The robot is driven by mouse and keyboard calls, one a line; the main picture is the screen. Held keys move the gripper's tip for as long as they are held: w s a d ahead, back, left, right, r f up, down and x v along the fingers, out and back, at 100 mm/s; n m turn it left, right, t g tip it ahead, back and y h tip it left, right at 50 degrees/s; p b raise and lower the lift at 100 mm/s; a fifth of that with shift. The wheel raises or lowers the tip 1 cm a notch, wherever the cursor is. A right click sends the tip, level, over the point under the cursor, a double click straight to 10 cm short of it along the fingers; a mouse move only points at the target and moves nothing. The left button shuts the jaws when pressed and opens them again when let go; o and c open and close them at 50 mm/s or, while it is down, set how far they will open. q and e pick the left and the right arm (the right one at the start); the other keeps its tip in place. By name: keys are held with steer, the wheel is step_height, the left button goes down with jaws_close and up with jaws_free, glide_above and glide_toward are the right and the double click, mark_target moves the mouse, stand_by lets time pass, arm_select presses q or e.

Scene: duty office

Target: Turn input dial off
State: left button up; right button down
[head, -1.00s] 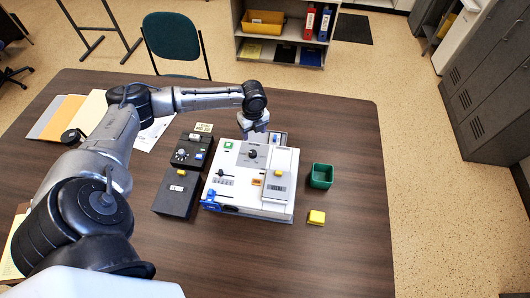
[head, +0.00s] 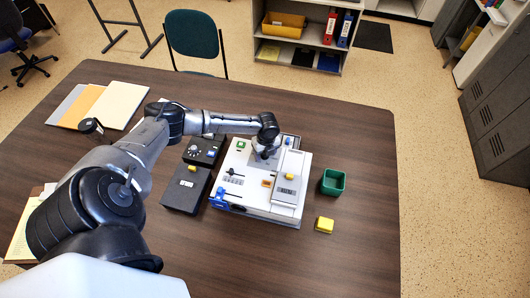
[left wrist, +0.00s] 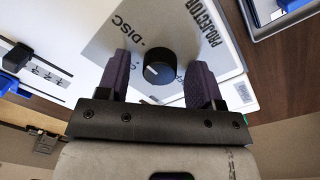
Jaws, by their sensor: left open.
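The input dial (left wrist: 160,67) is a round black knob on a grey panel (left wrist: 112,38) in the left wrist view. The lettering "DISC" and "PROJECTOR" shows on the panel. My left gripper (left wrist: 160,80) is open, with one purple finger on each side of the knob and a visible gap on both sides. In the head view, my left gripper (head: 265,153) points down over the rear middle of the white console (head: 232,190) and hides the dial. I cannot clearly read the setting the knob points to. My right gripper is out of view.
The console also carries sliders (head: 233,180), a blue lever (head: 221,194) and a grey block (head: 288,190). Dark boxes (head: 184,192) stand close on its left. A green bin (head: 333,182) and a yellow block (head: 324,225) sit to its right. The table's right side is clear.

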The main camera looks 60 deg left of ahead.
arm_select(q)
steer(key=c, duration=0.9)
